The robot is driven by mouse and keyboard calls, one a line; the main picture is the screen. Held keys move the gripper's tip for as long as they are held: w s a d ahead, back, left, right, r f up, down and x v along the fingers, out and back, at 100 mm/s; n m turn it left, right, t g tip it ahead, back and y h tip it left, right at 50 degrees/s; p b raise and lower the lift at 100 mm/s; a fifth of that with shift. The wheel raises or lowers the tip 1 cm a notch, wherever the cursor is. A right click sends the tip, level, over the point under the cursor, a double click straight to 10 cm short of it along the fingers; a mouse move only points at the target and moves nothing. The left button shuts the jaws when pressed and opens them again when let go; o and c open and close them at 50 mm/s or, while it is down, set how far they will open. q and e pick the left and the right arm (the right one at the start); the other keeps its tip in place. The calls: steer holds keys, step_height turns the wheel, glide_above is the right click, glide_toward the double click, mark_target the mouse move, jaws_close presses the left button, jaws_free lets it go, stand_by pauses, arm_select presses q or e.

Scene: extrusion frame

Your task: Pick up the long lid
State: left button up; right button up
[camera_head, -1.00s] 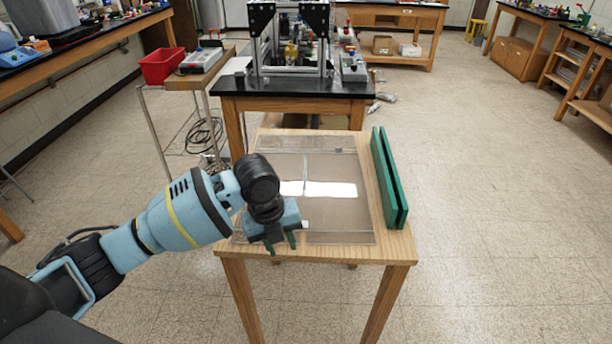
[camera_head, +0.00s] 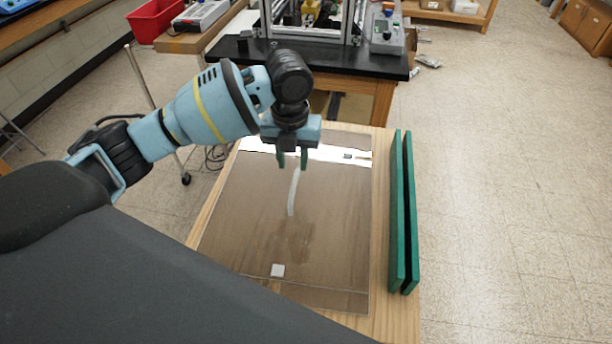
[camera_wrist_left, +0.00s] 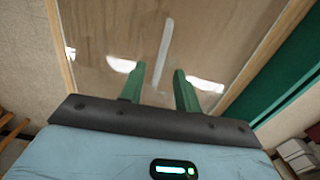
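A large clear flat panel (camera_head: 250,225), which looks like the long lid, lies on the wooden table. My left gripper (camera_head: 292,165) is above the panel's far part, fingers pointing down, open and empty. In the left wrist view, the gripper (camera_wrist_left: 158,72) has its green fingers apart, with the strip (camera_wrist_left: 164,52) beyond the gap. I cannot tell the exact height above the panel. My right gripper is not in view.
A green double-walled rail (camera_head: 404,210) stands along the table's right side. A black-topped bench (camera_head: 345,62) with a metal frame is behind the table. A red bin (camera_head: 155,18) is at the back left. Open floor (camera_head: 500,200) lies to the right.

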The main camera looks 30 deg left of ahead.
mark_target(294, 183)
arm_select(q)
steer(key=shift+s+r, duration=0.1)
steer(key=shift+s+f, duration=0.1)
steer(key=shift+f, duration=1.3)
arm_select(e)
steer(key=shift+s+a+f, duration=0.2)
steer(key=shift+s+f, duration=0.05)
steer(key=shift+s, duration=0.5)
arm_select(q)
steer(key=shift+d+f, duration=0.1)
steer(key=shift+f, duration=0.3)
step_height(294, 183, down, 4)
steer(key=shift+s+d+f, duration=0.1)
jaws_close()
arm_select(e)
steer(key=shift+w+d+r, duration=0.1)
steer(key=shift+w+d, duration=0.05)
